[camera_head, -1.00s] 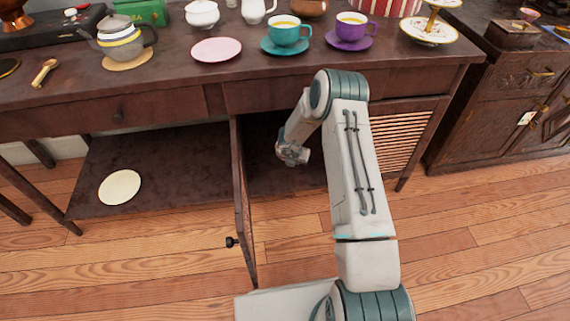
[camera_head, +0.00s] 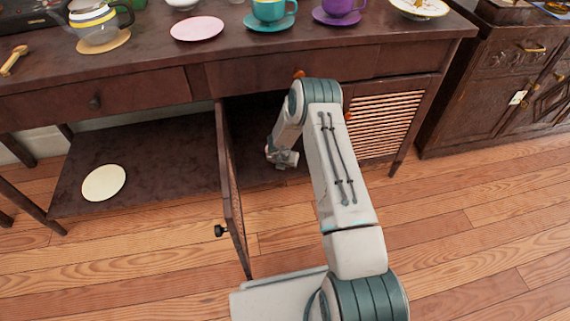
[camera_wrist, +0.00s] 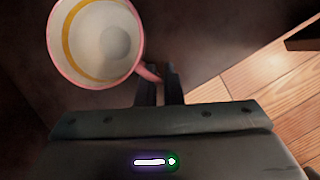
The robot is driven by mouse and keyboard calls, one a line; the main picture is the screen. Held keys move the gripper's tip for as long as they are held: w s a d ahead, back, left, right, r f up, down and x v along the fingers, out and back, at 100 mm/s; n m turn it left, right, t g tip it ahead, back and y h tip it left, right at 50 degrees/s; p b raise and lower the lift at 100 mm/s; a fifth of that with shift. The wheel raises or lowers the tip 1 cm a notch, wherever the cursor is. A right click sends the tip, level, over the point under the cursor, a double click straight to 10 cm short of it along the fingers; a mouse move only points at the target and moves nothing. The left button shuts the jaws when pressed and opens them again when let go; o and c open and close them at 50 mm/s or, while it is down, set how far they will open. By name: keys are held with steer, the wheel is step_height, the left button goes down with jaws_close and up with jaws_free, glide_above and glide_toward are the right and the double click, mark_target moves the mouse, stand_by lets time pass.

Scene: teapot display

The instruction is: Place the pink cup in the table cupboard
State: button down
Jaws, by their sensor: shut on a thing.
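The pink cup (camera_wrist: 97,42) shows in the wrist view at the upper left, with a pink rim, a pale inside and a yellow band. I look down into its opening. My gripper (camera_wrist: 160,82) is shut on its handle at the cup's lower right. In the head view my gripper (camera_head: 282,157) is inside the open table cupboard (camera_head: 252,172), low and close to its dark floor. The cup is hidden there. I cannot tell whether the cup touches the cupboard floor. The cupboard door (camera_head: 232,185) stands open to the left of my arm.
The pink saucer (camera_head: 197,29), teal cup (camera_head: 268,11) and purple cup (camera_head: 341,8) are on the tabletop above. A slatted panel (camera_head: 382,124) closes the right side. A pale round mat (camera_head: 104,183) lies on the open lower shelf at left.

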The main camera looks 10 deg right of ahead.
steer(key=shift+f, duration=0.2)
steer(key=c, duration=1.6)
jaws_free()
steer(key=shift+r, duration=0.25)
steer(key=p+v, duration=0.3)
steer(key=v, duration=0.9)
steer(key=shift+p, duration=0.4)
steer(key=shift+f, duration=0.1)
